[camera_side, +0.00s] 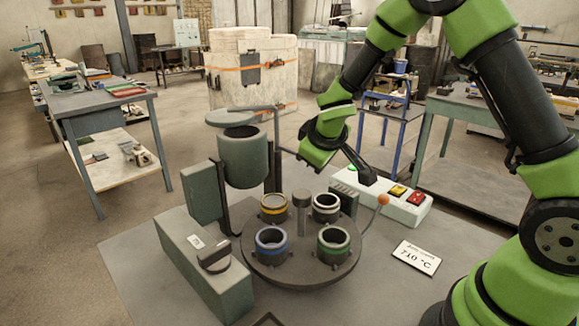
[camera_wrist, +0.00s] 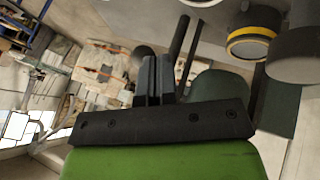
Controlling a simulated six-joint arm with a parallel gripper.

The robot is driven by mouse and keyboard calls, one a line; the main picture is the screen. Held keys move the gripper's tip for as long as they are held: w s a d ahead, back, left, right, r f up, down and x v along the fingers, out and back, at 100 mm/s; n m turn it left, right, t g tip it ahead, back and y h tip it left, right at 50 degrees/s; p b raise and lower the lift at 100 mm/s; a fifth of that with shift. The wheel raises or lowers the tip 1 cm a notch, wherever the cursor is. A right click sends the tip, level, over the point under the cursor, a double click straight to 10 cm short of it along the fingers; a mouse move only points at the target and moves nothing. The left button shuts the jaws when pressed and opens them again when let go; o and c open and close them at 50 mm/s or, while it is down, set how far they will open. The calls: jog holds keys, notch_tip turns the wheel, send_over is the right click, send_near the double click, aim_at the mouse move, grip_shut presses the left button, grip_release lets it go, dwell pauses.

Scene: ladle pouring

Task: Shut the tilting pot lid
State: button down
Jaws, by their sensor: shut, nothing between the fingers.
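The tilting pot (camera_side: 243,165) is a grey-green cylinder, upright, in the side view. Its lid (camera_side: 228,119) is a flat disc on a bar, standing clear above the pot's mouth; the dark opening shows below it. The pot also appears in the wrist view (camera_wrist: 213,88), partly behind my gripper's body. My gripper (camera_wrist: 158,64) is shut and empty in the wrist view. A rounded grey shape (camera_wrist: 143,56) behind the fingers may be the lid; I cannot tell.
Several banded moulds, one yellow (camera_side: 273,207) and one blue (camera_side: 271,244), stand on a round turntable (camera_side: 300,275) before the pot. A control box (camera_side: 410,207) with coloured buttons stands right. A grey-green box (camera_side: 205,262) with a dark knob is front left.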

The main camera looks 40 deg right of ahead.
jog(key=w+d+n+y, duration=0.1)
jog(key=d+n+y, duration=0.1)
jog(key=d+n, duration=0.2)
jog(key=w+d+n+t+y, duration=0.1)
jog(key=d+n+y, duration=0.2)
jog(key=d, duration=0.3)
jog(key=shift+w+d+n, duration=0.25)
jog(key=shift+d+n, duration=0.05)
jog(key=shift+n, duration=0.6)
